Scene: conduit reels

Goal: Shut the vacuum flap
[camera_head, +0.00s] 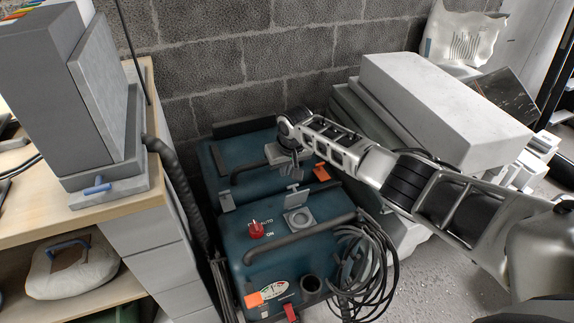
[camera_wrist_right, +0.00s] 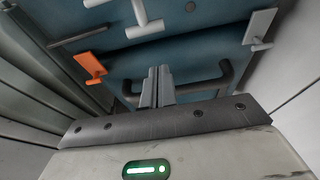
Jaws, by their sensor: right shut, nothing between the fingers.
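A teal vacuum (camera_head: 330,230) stands on the floor between the wooden bench and the block stack. On its top, a small light grey flap (camera_head: 297,195) stands raised behind a round grey port (camera_head: 299,218), so the flap looks open. My right gripper (camera_head: 291,172) is just behind and above the flap, over the lid, with its fingers pointing down. In the right wrist view its fingers (camera_wrist_right: 157,84) are together and empty. A pale T-shaped part (camera_wrist_right: 143,20) ahead of them may be the flap; I cannot tell for sure. My left gripper is out of view.
Near the flap are a red knob (camera_head: 256,230), an orange latch (camera_head: 321,172), a grey latch (camera_head: 226,201) and a dark handle bar (camera_head: 300,237). A coiled cable (camera_head: 366,270) hangs at the right. Pale blocks (camera_head: 450,110) stand behind my right arm.

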